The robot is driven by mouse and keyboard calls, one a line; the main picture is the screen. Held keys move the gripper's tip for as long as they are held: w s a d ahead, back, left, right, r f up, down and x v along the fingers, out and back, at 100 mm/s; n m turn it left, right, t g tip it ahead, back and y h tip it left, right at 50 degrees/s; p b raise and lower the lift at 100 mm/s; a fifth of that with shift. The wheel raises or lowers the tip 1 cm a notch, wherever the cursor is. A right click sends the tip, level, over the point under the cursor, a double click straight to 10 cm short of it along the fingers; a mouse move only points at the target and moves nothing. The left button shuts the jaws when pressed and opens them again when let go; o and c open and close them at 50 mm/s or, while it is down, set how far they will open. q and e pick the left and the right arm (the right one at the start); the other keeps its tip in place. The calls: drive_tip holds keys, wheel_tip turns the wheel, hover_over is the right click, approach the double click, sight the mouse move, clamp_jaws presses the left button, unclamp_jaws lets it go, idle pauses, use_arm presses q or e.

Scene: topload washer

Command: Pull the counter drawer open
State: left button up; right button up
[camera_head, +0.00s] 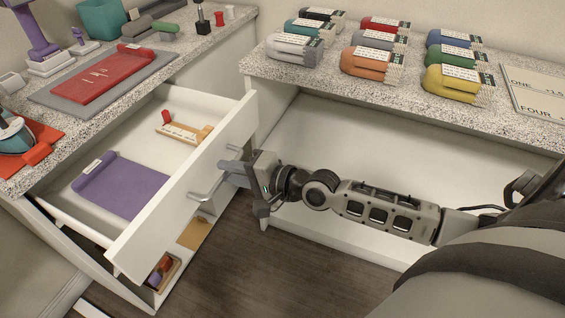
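The counter drawer (150,116) is pulled well out from under the left counter, and its inside shows. A purple folded item (122,188) and a small wooden item with a red part (186,128) lie in it. The metal bar handle (203,194) is on the drawer's white front (150,222). My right gripper (232,169) is at the far end of this handle, its fingers overlapping the bar in the picture. Whether the fingers are closed around it cannot be made out. My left gripper is not in view.
The left speckled counter (100,107) holds a red folded item (112,78) on a grey mat and several small things. The right counter (395,94) carries several coloured, labelled rolls. Below the drawer, an open lower space holds small items (163,270). Dark floor (270,275) is clear.

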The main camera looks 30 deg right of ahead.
drive_tip(key=v, duration=1.4)
drive_tip(key=shift+s+p, duration=0.25)
drive_tip(key=shift+p, duration=0.1)
drive_tip(key=shift+d, duration=0.15)
drive_tip(key=s+a+f+n+g+h, duration=0.2)
drive_tip(key=s+a+f+n+h, duration=0.3)
drive_tip(key=a+f+n, duration=0.6)
drive_tip(key=n, duration=0.2)
drive_tip(key=shift+s+f+n, duration=0.2)
drive_tip(key=shift+n, duration=0.1)
